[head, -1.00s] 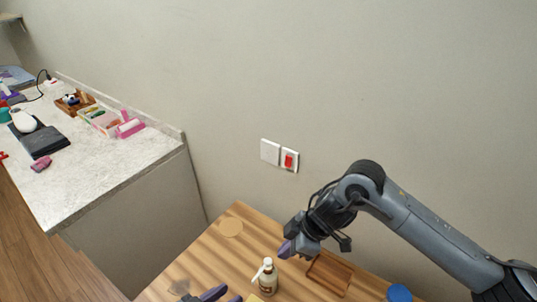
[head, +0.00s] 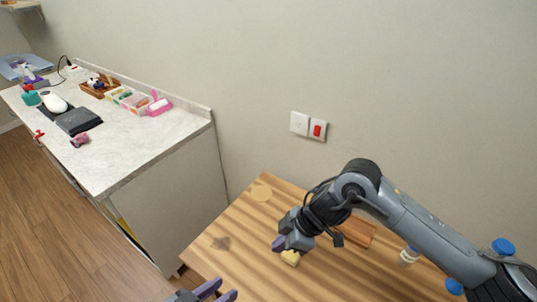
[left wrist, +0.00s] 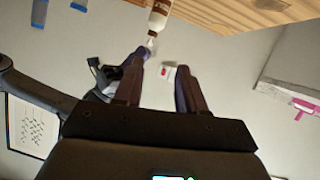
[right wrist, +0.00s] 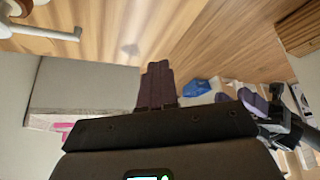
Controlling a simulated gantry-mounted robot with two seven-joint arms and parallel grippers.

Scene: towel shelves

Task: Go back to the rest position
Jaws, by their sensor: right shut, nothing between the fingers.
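My right gripper (head: 281,243) hangs over the wooden table, its arm coming in from the right in the head view. Its fingers are pressed together and empty in the right wrist view (right wrist: 159,65). My left gripper (head: 222,292) shows only at the bottom edge of the head view. In the left wrist view (left wrist: 162,64) its two fingers stand apart with nothing held between them. Most of my left arm is out of the head view.
A brown-and-white bottle (left wrist: 159,17) shows in the left wrist view. A cluttered counter (head: 135,137) stands left. The table's left part is clear.

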